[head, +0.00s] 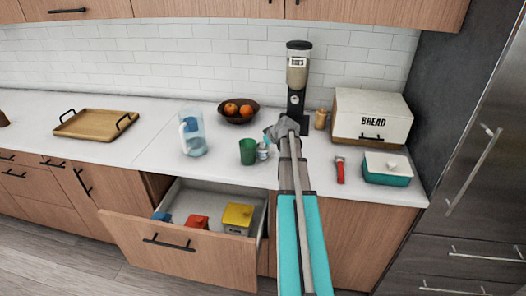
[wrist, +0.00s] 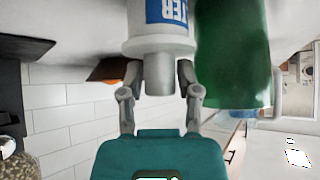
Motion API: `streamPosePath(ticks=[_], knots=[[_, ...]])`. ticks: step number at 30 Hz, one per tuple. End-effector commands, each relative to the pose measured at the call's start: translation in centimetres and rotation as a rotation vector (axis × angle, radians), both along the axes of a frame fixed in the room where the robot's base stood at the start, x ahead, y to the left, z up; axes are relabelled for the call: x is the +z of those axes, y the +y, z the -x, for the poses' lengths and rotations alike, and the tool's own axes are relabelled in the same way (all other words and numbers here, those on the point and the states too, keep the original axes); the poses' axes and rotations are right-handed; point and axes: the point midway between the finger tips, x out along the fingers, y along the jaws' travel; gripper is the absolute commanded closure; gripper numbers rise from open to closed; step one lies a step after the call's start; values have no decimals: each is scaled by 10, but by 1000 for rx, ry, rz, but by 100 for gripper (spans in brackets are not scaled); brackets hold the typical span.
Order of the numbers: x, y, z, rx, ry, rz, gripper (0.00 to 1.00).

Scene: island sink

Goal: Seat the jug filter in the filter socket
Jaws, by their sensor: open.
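The jug filter (wrist: 158,32) is white with a blue label and a narrow grey stem; the wrist view shows it upside down. In the head view the filter (head: 263,151) stands on the counter just right of a green cup (head: 248,151). My gripper (wrist: 160,92) is open, with its fingers on either side of the stem; I cannot tell whether they touch it. In the head view my gripper (head: 269,139) is at the filter's top and partly covers it. The clear jug (head: 193,132) stands upright left of the cup. I cannot make out the filter socket.
The green cup (wrist: 232,50) is close beside the filter. A fruit bowl (head: 238,112) and a dispenser (head: 297,85) stand behind. An open drawer (head: 180,238) holding several colored items juts out below. Counter between the tray (head: 97,124) and jug is clear.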

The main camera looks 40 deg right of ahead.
Motion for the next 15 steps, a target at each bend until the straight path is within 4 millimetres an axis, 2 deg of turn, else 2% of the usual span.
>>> streamPosePath(ticks=[1, 7, 15], knots=[[0, 0, 0, 0, 0, 0, 62], [0, 0, 0, 0, 0, 0, 99], [0, 0, 0, 0, 0, 0, 100]])
